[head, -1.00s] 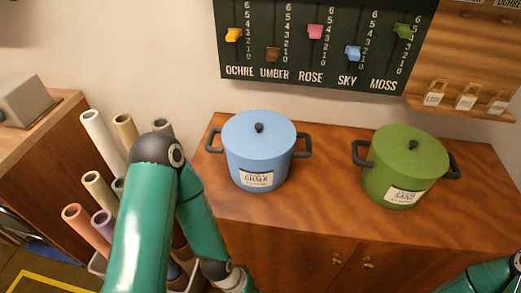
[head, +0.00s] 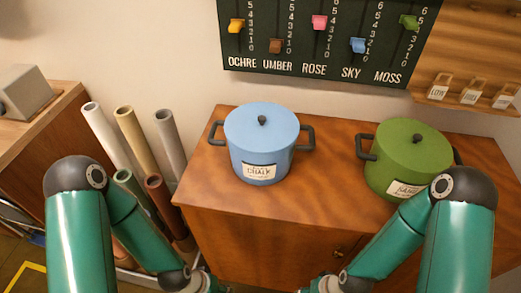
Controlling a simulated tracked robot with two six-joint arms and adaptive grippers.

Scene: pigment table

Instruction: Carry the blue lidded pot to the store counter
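The blue lidded pot (head: 262,146) stands upright on a wooden cabinet top (head: 318,190), towards its left end. It has a black lid knob, black side handles and a label reading CHALK. My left arm reaches in at the lower left and my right arm at the lower right, both in front of the cabinet. Both grippers are at or below the bottom edge of the head view, and their fingers do not show. Neither arm touches the blue pot. No place marked as the store counter can be made out.
A green lidded pot (head: 409,158) stands to the right on the same cabinet, partly behind my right arm. Rolled tubes (head: 137,141) stand left of the cabinet. A board with coloured sliders (head: 322,38) hangs behind. A grey block (head: 19,92) sits on a counter at far left.

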